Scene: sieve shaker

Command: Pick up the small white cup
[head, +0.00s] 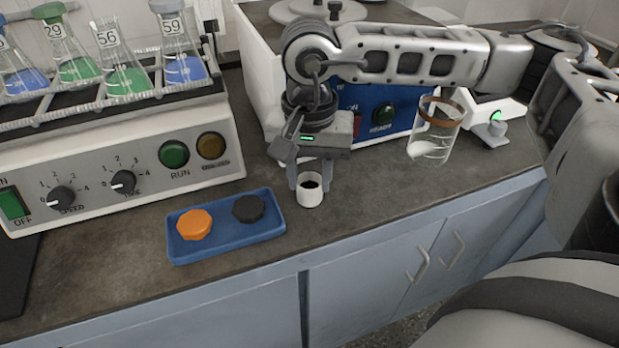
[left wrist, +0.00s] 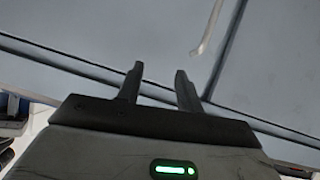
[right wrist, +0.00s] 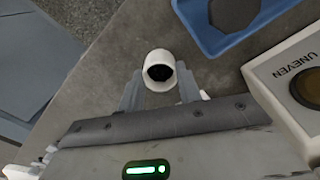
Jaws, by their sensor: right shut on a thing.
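The small white cup (head: 309,196) has a dark inside and is upright near the front of the bench. My right gripper (head: 309,177) comes down from above and is shut on the cup, one finger on each side. In the right wrist view the cup (right wrist: 159,72) sits between the fingertips of the right gripper (right wrist: 160,92). I cannot tell whether the cup's base touches the bench. My left gripper (left wrist: 160,85) shows only in the left wrist view. Its fingers are apart and empty, in front of the cabinet doors.
Left of the cup lies a blue tray (head: 228,239) with an orange cap (head: 194,224) and a black cap (head: 248,208). A shaker (head: 120,165) with several flasks stands at the left. A glass beaker (head: 433,135) stands at the right. The bench front edge is close.

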